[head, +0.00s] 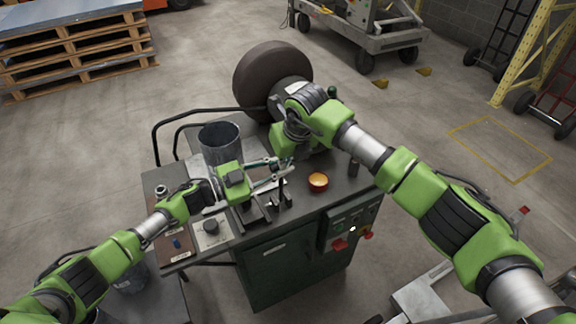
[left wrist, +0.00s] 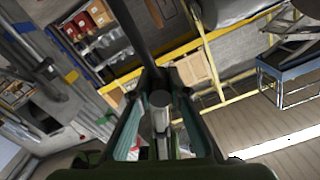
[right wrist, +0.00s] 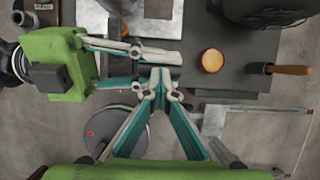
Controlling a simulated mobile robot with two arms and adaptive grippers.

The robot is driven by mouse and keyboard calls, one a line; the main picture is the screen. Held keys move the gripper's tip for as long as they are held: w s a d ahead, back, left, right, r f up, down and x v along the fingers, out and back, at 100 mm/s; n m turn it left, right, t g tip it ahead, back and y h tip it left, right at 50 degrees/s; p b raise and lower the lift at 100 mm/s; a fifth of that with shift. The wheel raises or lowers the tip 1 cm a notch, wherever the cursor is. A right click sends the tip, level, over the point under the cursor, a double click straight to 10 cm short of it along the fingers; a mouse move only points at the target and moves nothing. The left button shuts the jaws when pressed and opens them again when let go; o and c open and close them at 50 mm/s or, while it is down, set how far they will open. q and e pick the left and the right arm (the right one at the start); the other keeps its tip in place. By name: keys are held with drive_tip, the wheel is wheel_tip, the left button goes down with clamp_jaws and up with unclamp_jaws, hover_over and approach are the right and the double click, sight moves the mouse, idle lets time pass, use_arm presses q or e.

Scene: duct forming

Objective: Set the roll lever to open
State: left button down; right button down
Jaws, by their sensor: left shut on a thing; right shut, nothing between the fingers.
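My left gripper (head: 284,172) reaches in from the left above the green-sided bench. In the left wrist view its fingers are shut around a dark bar with a round grey end (left wrist: 160,98), which appears to be the roll lever. Which setting the lever is in cannot be told. My right gripper (right wrist: 160,78) is shut and empty, its fingertips together close to the left gripper's fingers in the right wrist view. In the head view my right arm hides much of the machine behind it.
A dark cylindrical bin (head: 220,144) stands at the left. A large brown disc (head: 272,80) rises at the back. The bench front has a control panel (head: 352,222) with red knobs.

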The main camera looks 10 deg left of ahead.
use_arm(q)
drive_tip(key=c, duration=2.1)
unclamp_jaws()
drive_tip(key=shift+s+d, duration=0.4)
drive_tip(key=shift+d, duration=0.1)
drive_tip(key=shift+c, duration=0.2)
drive_tip(key=shift+o, duration=1.1)
drive_tip(key=shift+a, duration=0.3)
use_arm(e)
drive_tip(key=shift+f, duration=0.35)
use_arm(q)
drive_tip(key=shift+w, duration=0.1)
use_arm(e)
drive_tip(key=shift+s, duration=0.1)
